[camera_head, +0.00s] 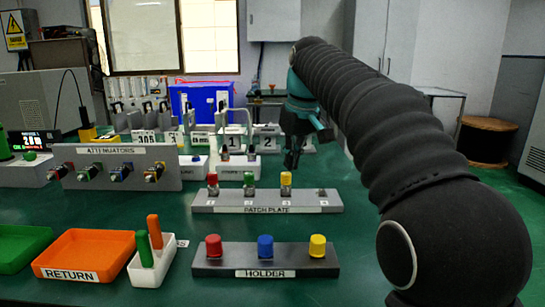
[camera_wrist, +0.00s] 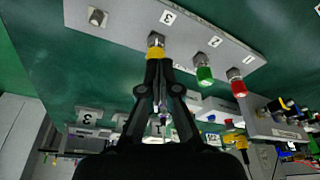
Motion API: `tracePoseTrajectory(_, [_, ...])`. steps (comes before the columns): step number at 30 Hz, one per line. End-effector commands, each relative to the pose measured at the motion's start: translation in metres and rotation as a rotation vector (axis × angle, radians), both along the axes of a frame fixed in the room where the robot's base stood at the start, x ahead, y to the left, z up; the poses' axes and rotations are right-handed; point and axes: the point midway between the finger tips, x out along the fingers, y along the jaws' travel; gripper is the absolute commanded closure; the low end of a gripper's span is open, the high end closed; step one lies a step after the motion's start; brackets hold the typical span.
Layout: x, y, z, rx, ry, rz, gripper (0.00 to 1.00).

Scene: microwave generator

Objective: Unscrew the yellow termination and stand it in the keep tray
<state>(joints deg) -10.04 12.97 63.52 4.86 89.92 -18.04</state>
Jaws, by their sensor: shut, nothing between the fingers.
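The yellow termination (camera_head: 286,179) stands upright on the third position of the grey patch plate (camera_head: 225,209). In the wrist view the yellow termination (camera_wrist: 156,51) shows just beyond my fingertips, partly covered by them. My gripper (camera_head: 291,166) points down, close above or behind it; touching or apart, I cannot tell. In the wrist view my gripper (camera_wrist: 158,64) has its tips together and holds nothing. A green tray (camera_head: 22,262) lies at the far left, cut by the picture edge; I read no keep label on it.
Red (camera_head: 212,179) and green (camera_head: 249,180) terminations stand on the plate; its fourth position is bare. The holder (camera_head: 215,267) with red, blue and yellow caps is in front. An orange RETURN tray (camera_head: 100,236) and a white box (camera_head: 167,262) stand left. The attenuators panel (camera_head: 100,151) is behind.

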Motion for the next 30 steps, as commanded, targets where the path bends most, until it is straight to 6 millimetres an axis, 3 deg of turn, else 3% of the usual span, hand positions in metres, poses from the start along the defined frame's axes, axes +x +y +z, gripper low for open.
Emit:
tracePoseTrajectory(8, [-0.001,0.003,-0.011,-0.006,-0.001,0.027,1.00])
tracePoseTrajectory(24, [-0.001,0.004,-0.065,-0.006,-0.001,0.026,1.00])
tracePoseTrajectory(30, [-0.001,0.003,-0.071,-0.006,-0.001,0.026,1.00])
